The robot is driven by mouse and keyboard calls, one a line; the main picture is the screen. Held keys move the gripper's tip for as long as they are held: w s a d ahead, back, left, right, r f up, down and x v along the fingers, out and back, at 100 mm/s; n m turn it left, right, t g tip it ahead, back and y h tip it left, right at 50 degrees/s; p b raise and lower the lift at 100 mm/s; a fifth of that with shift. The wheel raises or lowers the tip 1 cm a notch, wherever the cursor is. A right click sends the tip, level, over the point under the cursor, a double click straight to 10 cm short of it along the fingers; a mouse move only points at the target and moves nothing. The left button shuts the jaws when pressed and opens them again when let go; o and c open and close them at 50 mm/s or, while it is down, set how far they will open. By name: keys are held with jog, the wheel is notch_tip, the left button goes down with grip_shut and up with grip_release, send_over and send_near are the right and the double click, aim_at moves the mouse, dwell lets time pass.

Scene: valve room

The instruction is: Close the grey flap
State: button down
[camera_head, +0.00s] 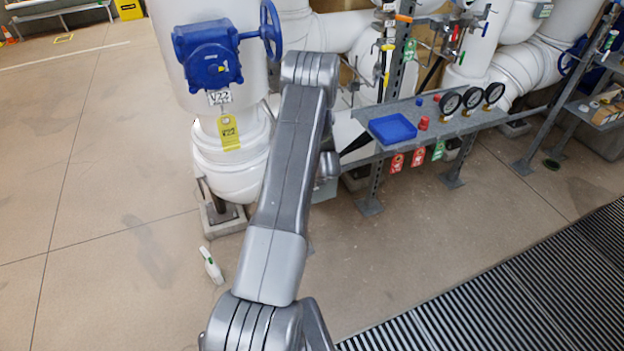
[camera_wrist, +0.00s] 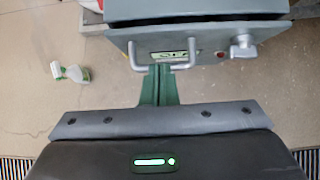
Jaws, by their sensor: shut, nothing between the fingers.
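In the wrist view, a grey flap (camera_wrist: 215,52) spans the upper part of the picture. It carries a bent bar handle (camera_wrist: 137,58), a small label plate and a silver latch knob (camera_wrist: 243,47). A dark gap shows between the flap and the grey-green box body (camera_wrist: 195,8) above it. My gripper (camera_wrist: 160,70) is shut and empty, its dark green fingers together and their tips at the flap's lower edge, by the handle. I cannot tell whether they touch. In the head view my arm hides the gripper and most of the box.
A white spray bottle (camera_head: 211,265) lies on the floor, left of my arm. A white pipe with a blue valve actuator (camera_head: 208,55) stands close on the left. A grey shelf (camera_head: 470,122) with a blue tray (camera_head: 392,129) and gauges is on the right.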

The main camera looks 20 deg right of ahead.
jog(key=shift+w+r, duration=0.25)
jog(key=shift+w, duration=0.45)
jog(key=shift+w+r, duration=0.1)
jog(key=s+r, duration=0.4)
jog(key=r, duration=0.6)
jog(key=shift+s+r, duration=0.25)
jog(key=shift+r, duration=0.1)
jog(key=shift+d, duration=0.1)
